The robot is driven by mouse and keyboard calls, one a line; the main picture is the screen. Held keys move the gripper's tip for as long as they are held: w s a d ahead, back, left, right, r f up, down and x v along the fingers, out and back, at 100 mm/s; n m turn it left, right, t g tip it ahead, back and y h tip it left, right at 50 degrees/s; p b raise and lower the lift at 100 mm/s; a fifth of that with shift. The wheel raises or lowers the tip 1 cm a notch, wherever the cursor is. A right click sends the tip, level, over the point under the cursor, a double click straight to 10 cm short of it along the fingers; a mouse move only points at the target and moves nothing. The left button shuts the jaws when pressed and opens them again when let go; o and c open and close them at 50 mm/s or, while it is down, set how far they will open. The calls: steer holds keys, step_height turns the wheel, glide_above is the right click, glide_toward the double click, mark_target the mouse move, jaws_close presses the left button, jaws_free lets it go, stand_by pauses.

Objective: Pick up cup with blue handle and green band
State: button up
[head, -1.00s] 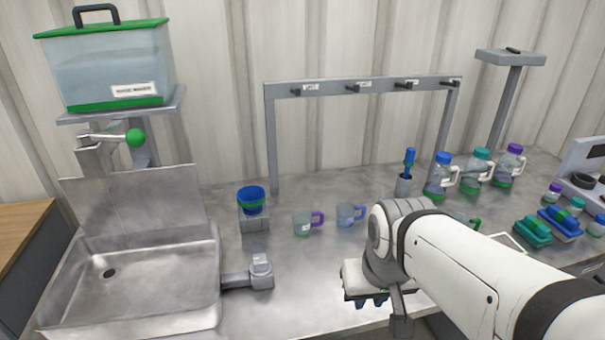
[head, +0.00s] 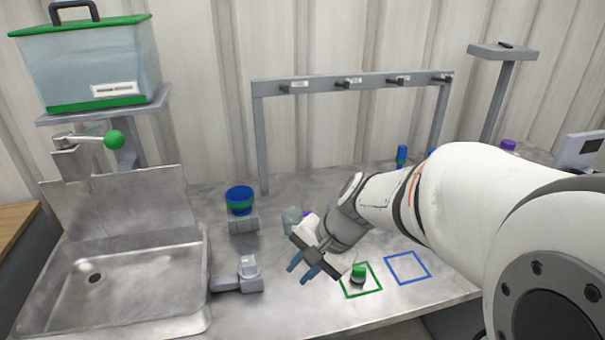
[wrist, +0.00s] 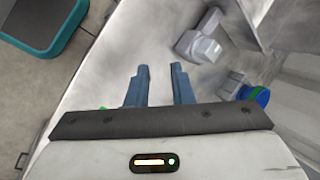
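In the head view, my gripper (head: 297,271) hangs over the front of the steel counter with its two blue fingers pointing down and left. The wrist view shows the fingers (wrist: 160,68) apart with nothing between them. A clear cup with a purple handle (head: 291,220) stands just behind my gripper, partly covered by it. No cup shows in the wrist view.
A sink (head: 120,275) is at left, with a grey fixture (head: 238,277) beside it. A blue container (head: 240,200) stands behind. A green-topped object (head: 358,270) sits in a green outlined square; a blue outlined square (head: 407,267) is empty. A hook rack (head: 350,84) stands at the back.

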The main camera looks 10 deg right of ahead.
steer(key=w+d+f+m+t+y, duration=0.35)
steer(key=w+d+m+t, duration=0.4)
steer(key=w+m, duration=0.6)
steer(key=w+d+f+m+t+h, duration=0.1)
steer(key=w+d+f+m, duration=0.1)
steer(key=d, duration=0.3)
steer(key=w+d+f+m+t+h, duration=0.1)
steer(key=w+d+f+m+h, duration=0.1)
steer(key=d+m, duration=0.3)
steer(key=w+d+f+m+t+h, duration=0.1)
steer(key=w+d+f+m+h, duration=0.1)
steer(key=d+m, duration=0.2)
steer(key=shift+d+h, duration=0.25)
steer(key=shift+d, duration=1.05)
steer(key=shift+w+d+f, duration=0.2)
steer(key=shift+w, duration=0.1)
steer(key=p+x, duration=0.1)
steer(key=x, duration=0.6)
steer(key=shift+w, duration=0.25)
jaws_close()
steer(key=shift+r, duration=0.1)
